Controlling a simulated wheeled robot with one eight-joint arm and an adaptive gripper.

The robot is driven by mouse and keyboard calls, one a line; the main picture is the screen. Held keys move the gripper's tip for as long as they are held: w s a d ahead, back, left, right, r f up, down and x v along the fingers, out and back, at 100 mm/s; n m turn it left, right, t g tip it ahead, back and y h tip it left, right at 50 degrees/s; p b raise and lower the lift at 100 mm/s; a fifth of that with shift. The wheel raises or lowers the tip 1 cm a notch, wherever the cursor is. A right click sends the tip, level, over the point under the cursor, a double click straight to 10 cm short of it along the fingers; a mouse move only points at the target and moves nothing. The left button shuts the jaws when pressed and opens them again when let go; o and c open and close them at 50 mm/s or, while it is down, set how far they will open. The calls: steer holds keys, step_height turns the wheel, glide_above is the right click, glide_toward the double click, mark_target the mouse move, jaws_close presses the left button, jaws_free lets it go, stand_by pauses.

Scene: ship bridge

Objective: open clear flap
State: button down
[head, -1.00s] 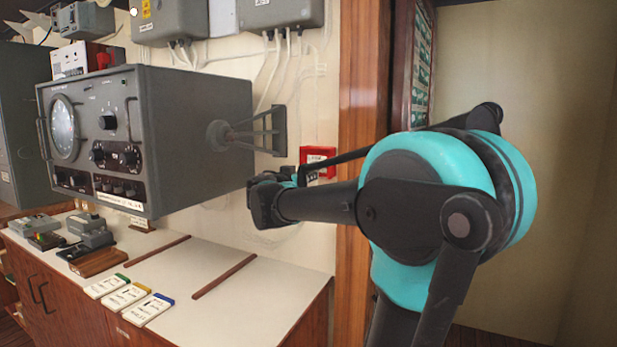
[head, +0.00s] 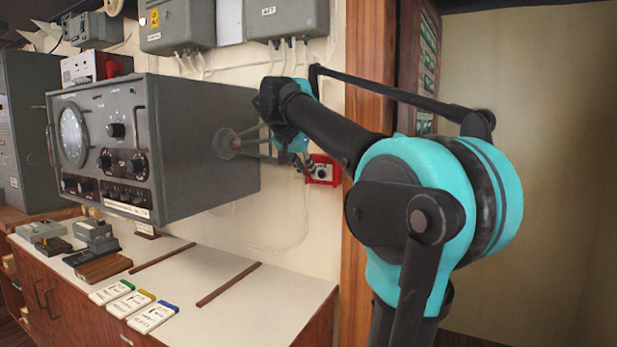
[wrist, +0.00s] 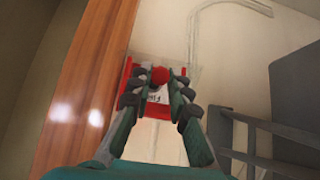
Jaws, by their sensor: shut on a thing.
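The red box (head: 323,170) is on the cream wall beside the wooden post. Its front shows a grey face with a dark round part in the head view. In the wrist view, the clear flap (wrist: 146,57) shows faintly as a see-through pane at the top of the red box (wrist: 126,75), with a white label below. My gripper (wrist: 160,78) is shut around a small red knob (wrist: 160,74) at the flap. In the head view, my gripper (head: 300,160) is at the box's upper left. How far the flap is tilted is hard to tell.
The large grey radar console (head: 200,140) and its wall bracket (head: 250,143) are close on the left of my gripper. The wooden post (head: 368,110) is close on the right. Grey boxes with cables hang above. The white counter (head: 290,285) lies below.

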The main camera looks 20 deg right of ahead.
mark_target(307, 172)
step_height(307, 172, up, 6)
steer(key=g+y, duration=0.5)
steer(key=shift+w+d+r, duration=0.15)
steer(key=shift+r, duration=0.4)
steer(key=shift+w+d, duration=0.1)
steer(key=c, duration=1.7)
jaws_free()
steer(key=shift+o, duration=1.4)
